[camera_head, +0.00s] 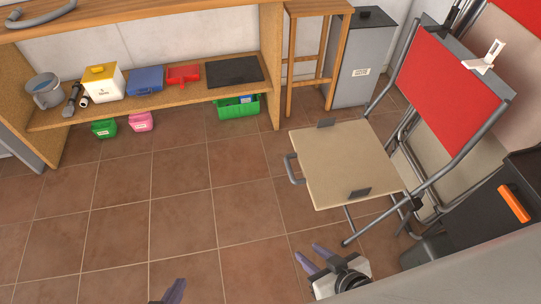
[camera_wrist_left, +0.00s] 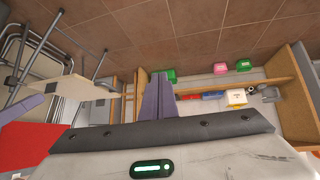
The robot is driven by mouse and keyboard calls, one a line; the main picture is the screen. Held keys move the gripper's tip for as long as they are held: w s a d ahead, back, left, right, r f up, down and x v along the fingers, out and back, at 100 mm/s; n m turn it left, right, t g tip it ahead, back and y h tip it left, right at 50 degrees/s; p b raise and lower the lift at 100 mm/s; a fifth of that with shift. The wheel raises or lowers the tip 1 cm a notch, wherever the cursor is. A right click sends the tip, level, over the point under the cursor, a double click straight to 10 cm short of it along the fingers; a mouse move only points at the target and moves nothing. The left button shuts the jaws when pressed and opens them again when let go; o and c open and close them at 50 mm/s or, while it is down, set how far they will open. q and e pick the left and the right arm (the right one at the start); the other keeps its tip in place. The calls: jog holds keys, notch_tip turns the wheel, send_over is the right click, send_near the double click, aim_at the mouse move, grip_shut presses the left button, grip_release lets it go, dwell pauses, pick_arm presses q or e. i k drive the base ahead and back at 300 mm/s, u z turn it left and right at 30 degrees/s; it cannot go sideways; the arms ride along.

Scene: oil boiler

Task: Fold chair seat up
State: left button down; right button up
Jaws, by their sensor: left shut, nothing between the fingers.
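The chair seat (camera_head: 345,170) is a beige panel, lowered and roughly level, with a grey tube loop at its left edge and dark brackets. The chair's red backrest (camera_head: 445,85) rises behind it on the right. My left gripper (camera_head: 174,290) is at the bottom of the head view, well left of the seat, shut and empty. Its closed fingers also show in the left wrist view (camera_wrist_left: 158,100). My right gripper (camera_head: 314,257) is below the seat's near edge in the picture, apart from it, with its two fingers spread and nothing visible between them. The seat shows partly in the left wrist view (camera_wrist_left: 65,85).
More folding chairs (camera_head: 465,170) stand behind the chair on the right. A black container with an orange handle (camera_head: 514,203) is at the lower right. A wooden stool (camera_head: 308,55) and shelf (camera_head: 185,103) line the wall. The tiled floor (camera_head: 170,200) left of the seat is clear.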

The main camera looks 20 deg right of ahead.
aim_at(343, 163)
jog(key=z, duration=0.5)
jog(key=i, duration=0.85)
jog(key=z, duration=0.7)
